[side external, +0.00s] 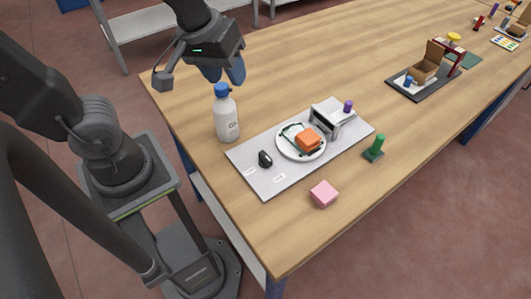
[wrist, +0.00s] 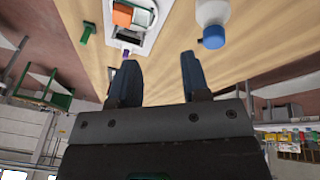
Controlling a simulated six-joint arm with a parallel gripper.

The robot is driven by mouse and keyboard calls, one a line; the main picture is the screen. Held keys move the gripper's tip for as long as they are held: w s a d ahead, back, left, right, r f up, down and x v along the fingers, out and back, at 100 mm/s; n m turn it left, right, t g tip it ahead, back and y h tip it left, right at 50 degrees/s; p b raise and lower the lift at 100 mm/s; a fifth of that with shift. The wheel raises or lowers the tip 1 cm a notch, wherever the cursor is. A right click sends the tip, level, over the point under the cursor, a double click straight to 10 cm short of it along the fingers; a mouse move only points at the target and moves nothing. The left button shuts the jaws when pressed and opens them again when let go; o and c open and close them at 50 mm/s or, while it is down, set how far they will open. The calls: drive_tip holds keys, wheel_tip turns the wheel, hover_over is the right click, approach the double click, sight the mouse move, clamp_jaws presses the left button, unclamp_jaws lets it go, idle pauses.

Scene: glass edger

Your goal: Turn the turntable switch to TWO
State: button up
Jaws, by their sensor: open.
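The turntable switch (side external: 265,158) is a small black knob at the left end of a light grey base plate (side external: 267,180). Two small white labels (side external: 279,178) lie in front of it, too small to read, and I cannot tell which one the knob points to. The white round turntable (side external: 290,154) is to its right, with an orange block (side external: 308,139) on it. The orange block also shows in the wrist view (wrist: 122,14); the switch cannot be made out there. My gripper (side external: 225,75) is open and empty, above the table behind the bottle, well away from the switch. Its blue fingers show apart in the wrist view (wrist: 160,60).
A white bottle with a blue cap (side external: 227,117) stands beside the plate's left end, near my gripper. A grey device (side external: 327,122) stands behind the turntable. A pink block (side external: 323,193) and a green peg (side external: 375,148) stand on the wooden table.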

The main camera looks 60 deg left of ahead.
sight(265, 156)
drive_tip(key=w+d+f+n+g, duration=0.45)
drive_tip(key=f+n, duration=0.45)
drive_tip(key=n, duration=0.3)
drive_tip(key=shift+t, duration=0.45)
drive_tip(key=f, duration=1.3)
drive_tip(key=shift+w+d+f, duration=0.1)
drive_tip(key=shift+w+d, duration=0.2)
drive_tip(key=shift+d, duration=0.05)
drive_tip(key=shift+c, duration=0.2)
clamp_jaws()
